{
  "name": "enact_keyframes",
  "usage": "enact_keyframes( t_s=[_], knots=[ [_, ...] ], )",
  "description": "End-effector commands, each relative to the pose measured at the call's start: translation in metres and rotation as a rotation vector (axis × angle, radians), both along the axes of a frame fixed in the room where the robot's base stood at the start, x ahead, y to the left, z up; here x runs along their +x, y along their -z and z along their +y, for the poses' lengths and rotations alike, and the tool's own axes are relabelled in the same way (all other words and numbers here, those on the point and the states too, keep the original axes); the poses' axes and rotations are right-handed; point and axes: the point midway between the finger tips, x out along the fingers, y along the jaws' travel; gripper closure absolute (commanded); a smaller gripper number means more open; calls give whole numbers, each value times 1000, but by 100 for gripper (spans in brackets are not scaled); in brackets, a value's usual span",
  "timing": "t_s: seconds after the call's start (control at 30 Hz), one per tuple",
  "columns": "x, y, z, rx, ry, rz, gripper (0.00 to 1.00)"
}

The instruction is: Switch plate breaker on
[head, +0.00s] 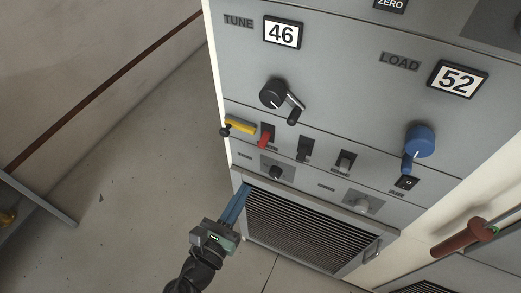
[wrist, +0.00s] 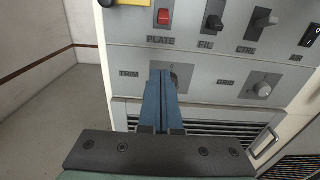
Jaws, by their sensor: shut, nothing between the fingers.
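The plate breaker is a red lever (head: 265,138) on a dark base, leftmost in the row of switches on the grey rack. In the wrist view the red lever (wrist: 163,17) sits just above the PLATE label, at the top edge. I cannot tell its position surely. My gripper (head: 246,187) is shut and empty, its blue fingers together. In the wrist view the fingers (wrist: 160,73) point at the panel below the PLATE label and partly cover the TRIM knob (wrist: 176,77). They are below the red lever, apart from it.
A yellow piece (head: 240,126) with a black knob juts out left of the red lever. To its right are the FIL switch (wrist: 213,23), CTRL switch (wrist: 263,21) and a black rocker (head: 405,183). The GRID knob (wrist: 262,90) and a vent grille (head: 300,225) are lower. Floor at left is clear.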

Motion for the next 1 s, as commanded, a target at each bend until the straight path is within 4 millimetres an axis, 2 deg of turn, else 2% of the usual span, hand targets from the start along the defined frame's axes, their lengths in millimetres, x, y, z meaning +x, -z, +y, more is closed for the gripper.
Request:
enact_keyframes(
  t_s=[0.17,0.27,0.37,0.73,0.8,1.0],
  knots=[
    [2,-1,-1,1,1,-2,100],
    [10,-1,-5,3,3,-3,100],
    [25,-1,-12,2,5,-4,100],
    [96,1,-45,4,3,-4,100],
    [88,-17,-40,4,-1,-2,100],
    [81,-34,-38,4,0,-2,100]
  ],
)
